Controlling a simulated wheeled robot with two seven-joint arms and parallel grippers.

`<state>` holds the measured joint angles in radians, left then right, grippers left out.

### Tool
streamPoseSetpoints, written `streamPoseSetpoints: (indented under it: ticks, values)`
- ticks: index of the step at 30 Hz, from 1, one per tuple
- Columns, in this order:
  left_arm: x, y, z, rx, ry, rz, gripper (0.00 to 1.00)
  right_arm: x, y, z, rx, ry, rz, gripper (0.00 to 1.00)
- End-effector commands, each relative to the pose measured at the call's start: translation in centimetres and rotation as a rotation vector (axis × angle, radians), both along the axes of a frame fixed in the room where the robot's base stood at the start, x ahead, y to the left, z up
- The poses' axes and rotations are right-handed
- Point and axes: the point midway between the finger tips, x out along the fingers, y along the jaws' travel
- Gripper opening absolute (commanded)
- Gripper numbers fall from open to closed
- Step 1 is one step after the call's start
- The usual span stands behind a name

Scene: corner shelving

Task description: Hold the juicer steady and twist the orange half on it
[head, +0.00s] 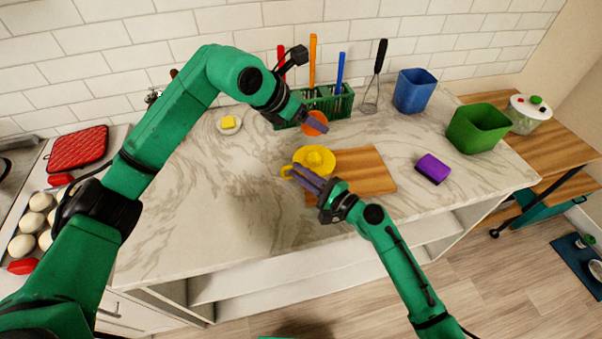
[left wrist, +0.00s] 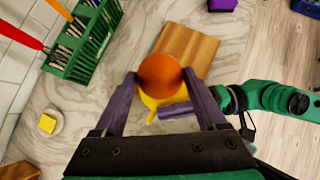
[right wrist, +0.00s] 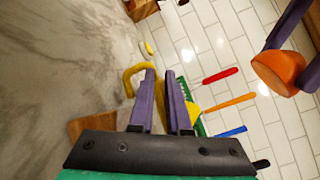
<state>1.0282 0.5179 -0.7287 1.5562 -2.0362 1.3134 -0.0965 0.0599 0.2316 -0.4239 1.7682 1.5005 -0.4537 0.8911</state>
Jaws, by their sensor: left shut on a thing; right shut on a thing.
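The yellow juicer (head: 314,157), with a domed cone and a loop handle, sits at the left part of the wooden board. My right gripper (head: 300,174) is shut on its handle; the handle loop (right wrist: 130,80) shows at the fingertips in the right wrist view. My left gripper (left wrist: 160,82) is shut on the orange half (left wrist: 160,74), one finger on each side. In the right wrist view the orange half (right wrist: 276,72) is apart from the juicer, held above the counter. In the left wrist view it hides much of the juicer (left wrist: 150,103).
The wooden board (head: 368,172) lies on the marble counter (head: 220,190). A green utensil rack (head: 340,105) stands behind it. A purple sponge (head: 433,167) lies right, with a green bin (head: 478,128) and blue bin (head: 414,92) beyond. A butter dish (head: 229,126) is at left.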

Motion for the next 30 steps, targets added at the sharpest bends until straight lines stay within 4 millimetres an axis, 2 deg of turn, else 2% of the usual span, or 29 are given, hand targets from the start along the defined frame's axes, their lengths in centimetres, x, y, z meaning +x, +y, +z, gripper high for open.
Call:
streamPoseSetpoints:
  ticks: [1, 30]
  values:
    - [0.0, 0.0, -0.02, 0.0, 0.0, 0.0, 0.19, -0.14, -0.04, -0.48, -0.005, 0.008, 0.002, 0.0]
    - [0.0, 0.0, -0.08, 0.0, 0.0, 0.0, 0.19, -0.32, -0.1, -1.0, -0.011, 0.017, 0.003, 0.0]
